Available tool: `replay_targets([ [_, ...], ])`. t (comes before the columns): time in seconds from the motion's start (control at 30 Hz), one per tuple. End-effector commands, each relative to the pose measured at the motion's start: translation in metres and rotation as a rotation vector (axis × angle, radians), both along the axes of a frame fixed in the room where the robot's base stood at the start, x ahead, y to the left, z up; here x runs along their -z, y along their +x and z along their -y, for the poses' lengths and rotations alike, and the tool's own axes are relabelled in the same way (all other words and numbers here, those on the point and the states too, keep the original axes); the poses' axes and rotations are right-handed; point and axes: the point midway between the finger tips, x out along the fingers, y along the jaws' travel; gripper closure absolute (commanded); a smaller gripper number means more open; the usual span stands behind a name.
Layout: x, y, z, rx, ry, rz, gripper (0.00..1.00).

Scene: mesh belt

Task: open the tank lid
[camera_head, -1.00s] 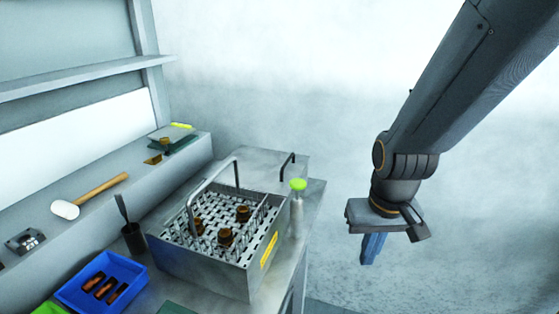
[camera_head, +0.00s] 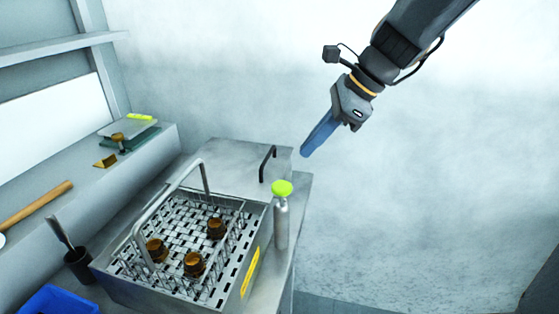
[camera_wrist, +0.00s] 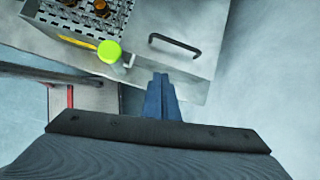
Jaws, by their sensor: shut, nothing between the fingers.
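The tank lid (camera_head: 225,160) is a flat grey metal plate at the back of the bench, with a black bar handle (camera_head: 267,164) near its right side. It lies flat, and it also shows in the wrist view (camera_wrist: 205,62) with its handle (camera_wrist: 175,44). My gripper (camera_head: 306,151) has blue fingers, is shut and empty, and hangs in the air to the right of the handle, apart from it. In the wrist view the blue fingers (camera_wrist: 161,80) point toward the lid, just below the handle in the picture.
A mesh basket (camera_head: 180,245) with several brown parts and a raised bar handle stands in front of the lid. A bottle with a lime-green top (camera_head: 281,210) stands close to the lid's front right. A shelf ledge (camera_head: 90,175) runs along the left. Air to the right is free.

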Motion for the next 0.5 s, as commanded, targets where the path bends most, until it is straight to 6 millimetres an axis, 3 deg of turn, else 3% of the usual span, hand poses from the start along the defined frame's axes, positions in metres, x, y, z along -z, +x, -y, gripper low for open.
replay_targets([
  [0.1,-0.019,0.011,-0.007,0.114,0.087,-0.046,1.00],
  [0.2,-0.023,0.015,-0.011,0.150,0.118,-0.065,1.00],
  [0.5,0.011,0.023,-0.035,0.156,0.120,-0.071,1.00],
])
